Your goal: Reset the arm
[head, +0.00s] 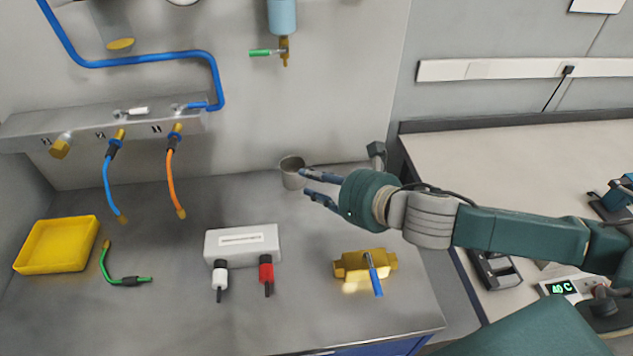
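My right arm comes in from the right side of the head view, its teal links stretched over the grey workbench (60,315). My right gripper (304,180) points left, with its two dark blue fingers apart and nothing seen between them. Its fingertips appear close to a grey metal cup (291,172) at the back of the bench; I cannot tell whether they touch it. My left gripper is not in view.
A brass valve block (350,263) with a blue handle lies below the gripper. A white box (243,242) with white and red plugs, a green hose (110,270) and a yellow tray (57,245) are left. Blue (108,185) and orange (171,180) hoses hang from a manifold.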

